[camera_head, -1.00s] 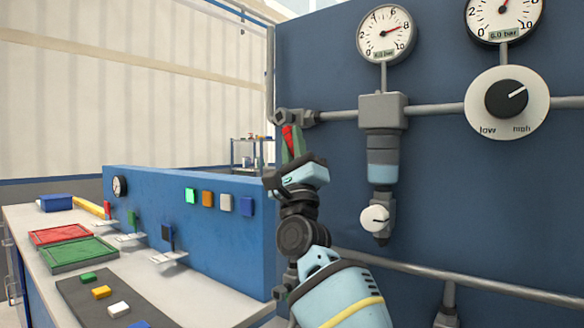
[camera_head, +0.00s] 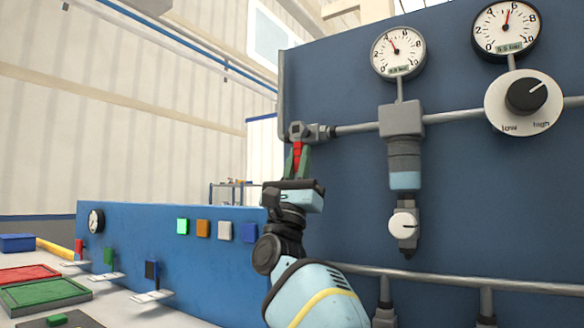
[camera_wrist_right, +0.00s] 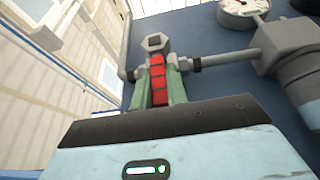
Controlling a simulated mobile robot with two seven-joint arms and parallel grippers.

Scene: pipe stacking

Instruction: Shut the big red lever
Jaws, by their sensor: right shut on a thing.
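The big red lever (camera_head: 297,149) hangs down from the grey valve (camera_head: 297,131) at the left end of the upper pipe on the blue panel. My right gripper (camera_head: 297,162) is shut on it, with green fingers on both sides. The right wrist view shows the red ribbed lever (camera_wrist_right: 158,80) between the two fingers of the right gripper (camera_wrist_right: 160,88); its lower end is hidden by the gripper body. The lever points straight down, across the pipe. My left gripper is in neither view.
Two gauges (camera_head: 398,52) (camera_head: 506,28) and a low-high knob (camera_head: 525,95) are on the panel right of my arm. A grey regulator (camera_head: 404,150) hangs close by. A bench with small levers (camera_head: 151,270) and trays (camera_head: 45,292) stands at left.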

